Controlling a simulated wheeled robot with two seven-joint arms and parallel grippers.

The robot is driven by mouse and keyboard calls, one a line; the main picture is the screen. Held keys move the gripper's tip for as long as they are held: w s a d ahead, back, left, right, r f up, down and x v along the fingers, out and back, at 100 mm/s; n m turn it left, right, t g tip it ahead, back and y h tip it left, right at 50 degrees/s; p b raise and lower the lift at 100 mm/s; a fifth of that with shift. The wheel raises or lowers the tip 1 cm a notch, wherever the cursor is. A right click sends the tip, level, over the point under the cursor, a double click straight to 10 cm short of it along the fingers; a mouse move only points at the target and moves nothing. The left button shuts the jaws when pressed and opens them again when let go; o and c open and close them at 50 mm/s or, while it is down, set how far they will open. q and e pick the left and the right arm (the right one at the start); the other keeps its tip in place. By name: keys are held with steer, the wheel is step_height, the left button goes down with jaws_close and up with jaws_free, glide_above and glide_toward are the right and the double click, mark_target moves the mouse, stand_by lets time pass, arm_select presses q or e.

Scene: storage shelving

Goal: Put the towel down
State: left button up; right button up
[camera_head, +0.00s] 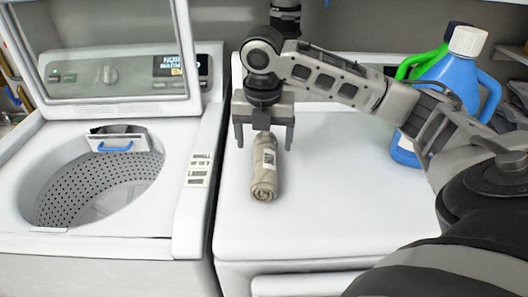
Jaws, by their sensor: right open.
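The towel (264,180) is a rolled beige bundle with a white label. It lies on the white top of the right-hand machine (330,215), near its left edge, with its rolled end facing me. My right gripper (263,142) is directly above the far end of the towel, pointing down. Its two fingers are spread wide, one on each side of the towel's far end, and it is open. Whether a finger touches the towel I cannot tell. My left gripper is not in view.
A washer (195,205) with its lid raised and drum open (95,188) stands on the left. A blue bottle with a white cap (455,72) and a green bottle (424,62) stand at the back right, behind my right arm. The front of the machine top is clear.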

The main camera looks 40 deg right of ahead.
mark_target(264, 159)
step_height(264, 159, up, 7)
steer(key=shift+s+a+f, duration=0.15)
steer(key=shift+s+a, duration=0.15)
stand_by(0.5)
